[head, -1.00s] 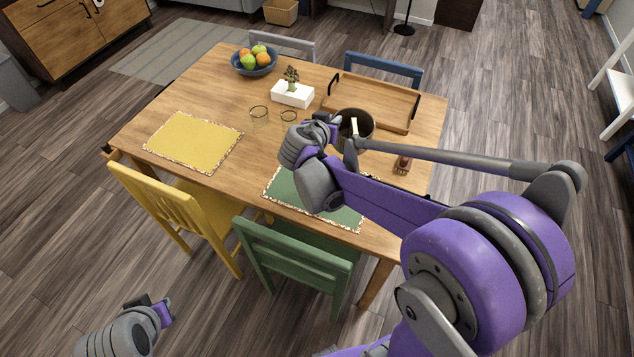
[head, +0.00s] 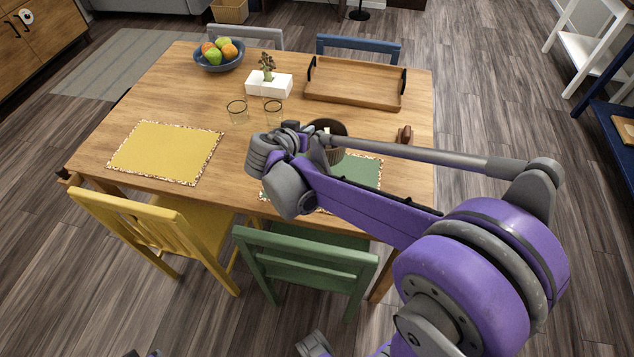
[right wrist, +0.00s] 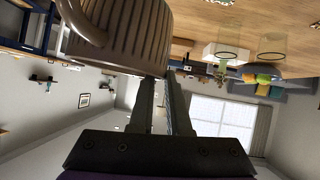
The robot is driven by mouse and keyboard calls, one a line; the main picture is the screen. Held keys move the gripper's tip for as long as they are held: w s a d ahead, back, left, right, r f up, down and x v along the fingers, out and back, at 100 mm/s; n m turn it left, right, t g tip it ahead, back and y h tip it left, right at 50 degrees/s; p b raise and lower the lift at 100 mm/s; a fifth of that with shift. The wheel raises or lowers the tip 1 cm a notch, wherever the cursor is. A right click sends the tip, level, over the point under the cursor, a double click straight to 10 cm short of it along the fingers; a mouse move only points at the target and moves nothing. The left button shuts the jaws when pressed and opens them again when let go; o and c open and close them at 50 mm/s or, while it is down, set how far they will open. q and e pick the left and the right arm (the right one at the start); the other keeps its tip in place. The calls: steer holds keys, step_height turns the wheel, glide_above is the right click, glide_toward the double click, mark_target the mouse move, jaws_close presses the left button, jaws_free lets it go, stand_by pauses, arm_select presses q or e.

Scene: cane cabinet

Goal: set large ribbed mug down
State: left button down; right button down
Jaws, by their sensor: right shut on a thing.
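The large ribbed mug (head: 335,156) is brown with a dark inside and looks upright in the head view, over the far part of the green placemat (head: 362,172). My right gripper (head: 308,143) is shut on its wall. In the right wrist view the mug (right wrist: 135,35) shows its ribs and handle, and the fingers (right wrist: 164,78) pinch it near the rim. I cannot tell if its base touches the placemat. My forearm hides much of the placemat. Only a scrap of my left gripper (head: 152,353) shows at the bottom edge.
The wooden table (head: 180,95) bears two glasses (head: 237,111), a tray (head: 355,82), a white planter (head: 268,85), a fruit bowl (head: 218,57) and a small brown item (head: 404,134). A yellow placemat (head: 166,151) lies left. Green (head: 305,262) and yellow (head: 150,225) chairs stand at the near side.

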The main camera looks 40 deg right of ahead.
step_height(320, 180, down, 10)
steer(key=shift+w+a+f+b, duration=0.1)
steer(key=shift+b, duration=0.7)
steer(key=c, duration=0.9)
jaws_free()
steer(key=shift+o, duration=0.2)
steer(key=p+v, duration=0.1)
steer(key=v, duration=1)
steer(key=s+a+f+n+y, duration=0.2)
steer(key=s+a+n+y, duration=0.2)
steer(key=s, duration=0.4)
steer(key=s+a+f+n+g+y, duration=0.1)
steer(key=s+a+f+n+y, duration=0.1)
steer(key=s+a+n+y, duration=0.3)
steer(key=s+n+y, duration=0.1)
steer(key=s, duration=0.3)
steer(key=shift+a+f, duration=0.2)
steer(key=shift+f, duration=0.05)
